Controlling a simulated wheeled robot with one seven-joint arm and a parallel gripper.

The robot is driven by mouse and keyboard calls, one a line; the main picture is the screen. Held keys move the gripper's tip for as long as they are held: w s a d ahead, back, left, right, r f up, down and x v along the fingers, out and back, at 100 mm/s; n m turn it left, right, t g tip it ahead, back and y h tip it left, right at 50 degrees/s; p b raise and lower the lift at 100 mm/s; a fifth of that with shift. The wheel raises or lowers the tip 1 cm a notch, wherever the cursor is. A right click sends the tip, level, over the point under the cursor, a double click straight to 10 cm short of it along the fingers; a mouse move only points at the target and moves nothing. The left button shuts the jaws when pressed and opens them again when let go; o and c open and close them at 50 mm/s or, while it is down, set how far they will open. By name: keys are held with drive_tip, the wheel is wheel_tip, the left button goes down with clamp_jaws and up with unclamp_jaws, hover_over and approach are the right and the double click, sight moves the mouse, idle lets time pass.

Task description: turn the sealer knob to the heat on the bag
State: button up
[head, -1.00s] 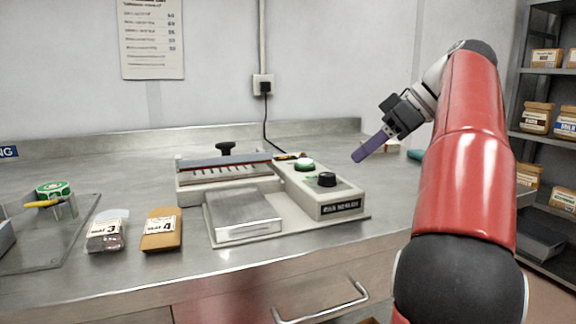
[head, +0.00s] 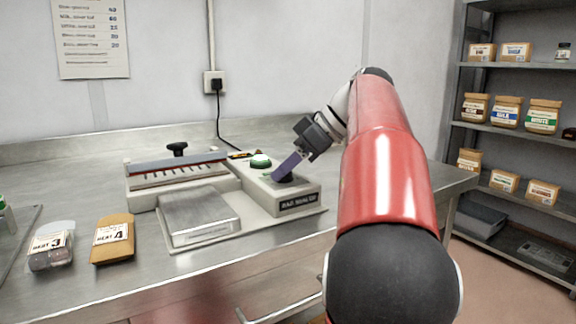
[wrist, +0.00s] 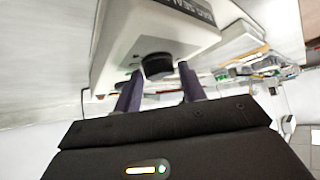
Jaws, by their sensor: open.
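The bag sealer (head: 262,195) stands on the steel bench, with a black round knob (head: 284,180) on its right-hand control box. In the wrist view the knob (wrist: 157,66) shows between and just beyond the purple fingertips; I cannot tell whether they touch it. My gripper (head: 280,172) is open, tilted down at the knob, and its finger partly hides the knob in the head view. A clear bag (head: 52,252) labelled HEAT 3 and a brown bag (head: 112,240) labelled HEAT 4 lie left of the sealer. The knob's setting cannot be read.
A green button (head: 261,160) sits behind the knob. The sealer's jaw bar (head: 178,162) and a steel plate (head: 200,214) are to the left. A printed chart (head: 90,38) hangs on the wall. Shelves (head: 515,130) with bags stand at the right.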

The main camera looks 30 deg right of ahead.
drive_tip(key=c, duration=0.7)
drive_tip(key=shift+m+b, duration=0.35)
drive_tip(key=shift+m, duration=0.05)
drive_tip(key=m+t+h+b, duration=0.1)
drive_tip(key=m+h+b, duration=0.1)
drive_tip(key=m, duration=0.1)
drive_tip(key=shift+s+a+f+t, duration=0.1)
drive_tip(key=shift+s+a+t, duration=0.05)
drive_tip(key=shift+t, duration=0.25)
drive_tip(key=m+t+h+b, duration=0.1)
drive_tip(key=m+h, duration=0.2)
drive_tip(key=shift+a+m, duration=0.15)
drive_tip(key=shift+m, duration=0.15)
drive_tip(key=m+h, duration=0.3)
drive_tip(key=m, duration=0.1)
drive_tip(key=shift+a, duration=0.15)
drive_tip(key=shift+a+m+g+h, duration=0.1)
drive_tip(key=shift+m+g+h, duration=0.4)
drive_tip(key=shift+m+h, duration=1.45)
drive_tip(key=shift+m+y, duration=0.25)
drive_tip(key=shift+m, duration=0.1)
